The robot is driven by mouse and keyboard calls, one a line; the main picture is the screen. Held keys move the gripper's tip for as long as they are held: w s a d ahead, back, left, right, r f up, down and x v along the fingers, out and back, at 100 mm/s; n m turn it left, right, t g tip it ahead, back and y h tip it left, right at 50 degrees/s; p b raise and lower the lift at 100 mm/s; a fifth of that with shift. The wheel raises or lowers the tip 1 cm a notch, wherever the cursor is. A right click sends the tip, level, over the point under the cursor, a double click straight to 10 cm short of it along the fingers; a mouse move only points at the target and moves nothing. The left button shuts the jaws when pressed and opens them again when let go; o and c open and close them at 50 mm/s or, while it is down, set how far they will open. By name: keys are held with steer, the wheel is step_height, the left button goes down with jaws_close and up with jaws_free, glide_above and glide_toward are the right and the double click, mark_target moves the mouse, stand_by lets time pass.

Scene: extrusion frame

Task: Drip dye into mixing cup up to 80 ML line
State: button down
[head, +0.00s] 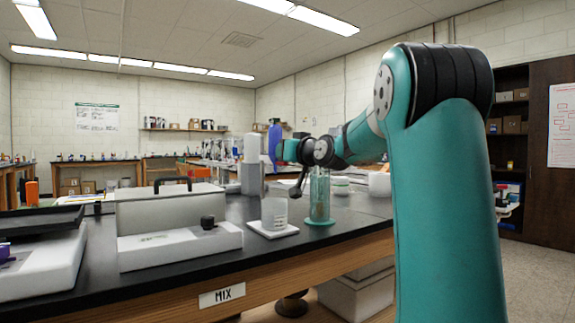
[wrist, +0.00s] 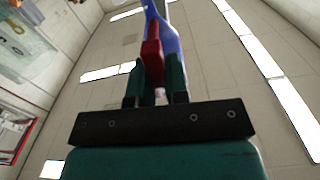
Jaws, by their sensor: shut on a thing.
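The mixing cup (head: 274,214) is a clear, slightly frosted cup with faint markings. It stands upright on a flat white plate (head: 275,231) on the black bench. Its fill level is too small to read. My gripper (head: 281,151) is above the cup and is shut on a blue object, likely the dye dropper (head: 273,142). In the wrist view my gripper (wrist: 157,85) has its fingers closed around a red part (wrist: 152,52) of the blue dropper (wrist: 166,38), which points up toward the ceiling. Its tip and any drop are not clear.
A tall green-tinted cylinder (head: 319,196) stands just right of the cup. A white device with a black knob (head: 207,222) is to the left. A grey upright unit (head: 251,165) stands behind. A MIX label (head: 222,295) is on the bench's front edge.

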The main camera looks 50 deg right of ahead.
steer(key=shift+a+n+b, duration=0.2)
steer(key=shift+n+b, duration=0.25)
steer(key=shift+n, duration=0.05)
steer(key=c, duration=1.1)
jaws_free()
steer(key=b+v, duration=0.1)
steer(key=v, duration=1.6)
steer(key=shift+s, duration=0.2)
